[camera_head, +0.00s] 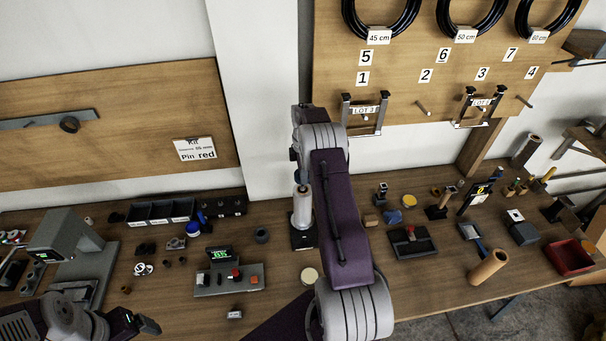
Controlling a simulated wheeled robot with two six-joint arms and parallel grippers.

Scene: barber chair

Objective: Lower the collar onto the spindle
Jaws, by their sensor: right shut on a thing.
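A pale upright cylinder (302,208) stands on a black square base (303,238) on the bench; it appears to be the spindle. My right gripper (301,180) points down right above it and is shut on a small piece at the cylinder's top, taken to be the collar. The piece is mostly hidden by the gripper and arm, so I cannot tell whether it is around the spindle or just above it. My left gripper (146,323) is low at the left, over the bench's front part, far from the spindle; its jaw opening is unclear.
Left of the spindle are a dark ring (262,235) and a control box with a green display (219,253). Right of it are a black tray with a red part (410,240), a tan tube (488,267) and a red bin (569,257). A pegboard (440,70) rises behind.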

